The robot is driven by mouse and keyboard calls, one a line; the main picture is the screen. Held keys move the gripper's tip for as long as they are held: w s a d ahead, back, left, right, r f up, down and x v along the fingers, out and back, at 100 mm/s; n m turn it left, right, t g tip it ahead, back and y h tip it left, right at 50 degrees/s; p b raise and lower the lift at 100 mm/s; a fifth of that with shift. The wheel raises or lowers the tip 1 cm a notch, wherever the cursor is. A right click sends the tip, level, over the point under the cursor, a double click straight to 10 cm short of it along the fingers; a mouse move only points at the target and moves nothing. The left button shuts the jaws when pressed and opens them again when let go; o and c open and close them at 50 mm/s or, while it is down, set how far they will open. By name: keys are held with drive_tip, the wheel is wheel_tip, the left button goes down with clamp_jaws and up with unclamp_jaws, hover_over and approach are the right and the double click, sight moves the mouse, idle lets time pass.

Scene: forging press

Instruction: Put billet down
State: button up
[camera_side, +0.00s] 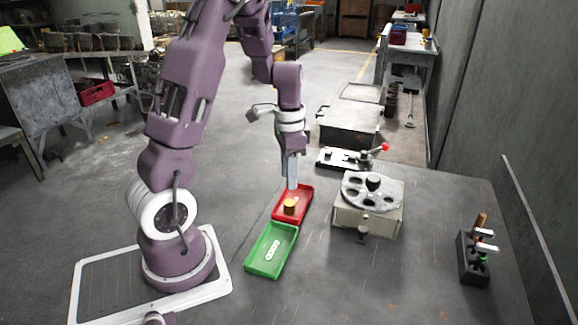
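The billet appears as a small gold-yellow cylinder (290,207) standing upright in the red tray (306,193). My gripper (292,187) points straight down over the red tray, with its pale fingertips just above and behind the billet in this view. The fingers overlap each other from this side, so their opening is hidden. The fingertips look apart from the billet.
A box-shaped fixture with a round, holed turntable (373,190) stands right of the trays. Behind it is a clamp with a red knob (385,147). A black rack with tools (475,262) stands at the right. The table between the fixture and the rack is clear.

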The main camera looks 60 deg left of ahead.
drive_tip(key=s+d+r+t, duration=0.3)
drive_tip(key=s+d+r, duration=0.1)
drive_tip(key=d+r, duration=0.95)
drive_tip(key=s+d+r+n+t, duration=0.2)
drive_tip(key=s+d, duration=0.4)
drive_tip(key=s, duration=0.3)
drive_tip(key=shift+s+d+r+t, duration=0.3)
drive_tip(key=shift+s+r, duration=0.1)
drive_tip(key=shift+r, duration=0.1)
